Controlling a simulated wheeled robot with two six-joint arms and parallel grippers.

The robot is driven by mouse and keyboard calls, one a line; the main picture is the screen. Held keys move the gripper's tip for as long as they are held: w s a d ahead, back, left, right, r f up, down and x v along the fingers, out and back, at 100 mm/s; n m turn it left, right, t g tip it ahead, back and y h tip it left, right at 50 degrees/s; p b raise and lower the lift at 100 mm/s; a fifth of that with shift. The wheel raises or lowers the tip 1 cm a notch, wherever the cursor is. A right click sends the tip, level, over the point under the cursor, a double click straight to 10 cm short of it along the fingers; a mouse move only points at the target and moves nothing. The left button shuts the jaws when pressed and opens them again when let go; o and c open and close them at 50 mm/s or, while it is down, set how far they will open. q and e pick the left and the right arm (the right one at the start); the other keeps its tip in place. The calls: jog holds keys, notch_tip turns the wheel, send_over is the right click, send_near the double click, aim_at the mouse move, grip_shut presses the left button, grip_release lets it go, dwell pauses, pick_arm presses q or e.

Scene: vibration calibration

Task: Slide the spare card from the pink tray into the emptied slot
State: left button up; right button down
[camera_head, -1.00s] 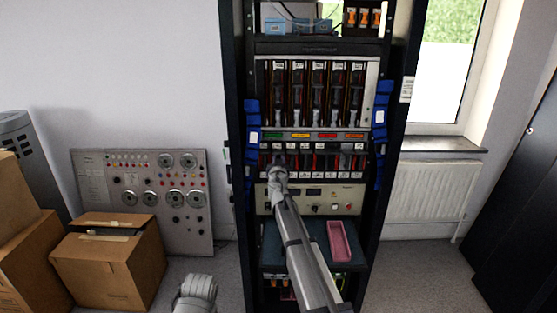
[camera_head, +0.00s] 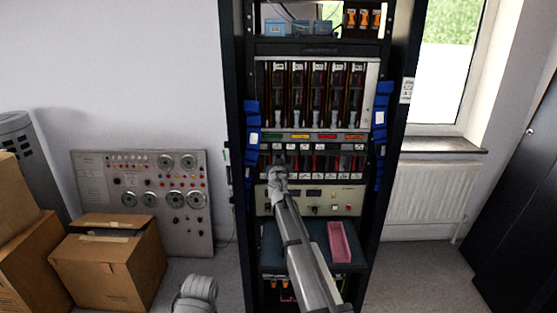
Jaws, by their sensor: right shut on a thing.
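The rack (camera_head: 372,215) stands in the middle of the head view. Its lower card row (camera_head: 330,160) has red and dark cards with white labels. My right gripper (camera_head: 278,168) is at the left part of this row, seen from behind. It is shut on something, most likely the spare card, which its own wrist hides. The slot in front of it is hidden too, so I cannot tell how far in the card is. The pink tray (camera_head: 340,243) lies on the dark shelf (camera_head: 272,240) below and looks empty.
An upper row of tall modules (camera_head: 318,95) sits above the card row. Blue pieces (camera_head: 251,140) hang on both rack posts. A beige instrument panel (camera_head: 340,198) lies just below the cards. Cardboard boxes (camera_head: 110,265) stand on the floor at left.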

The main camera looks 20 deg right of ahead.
jog(key=shift+w, duration=0.1)
jog(key=c, duration=0.7)
grip_release()
jog(key=shift+f+b, duration=0.55)
jog(key=shift+f, duration=0.05)
jog(key=shift+s, duration=0.2)
jog(key=shift+v, duration=2.3)
jog(key=v, duration=0.6)
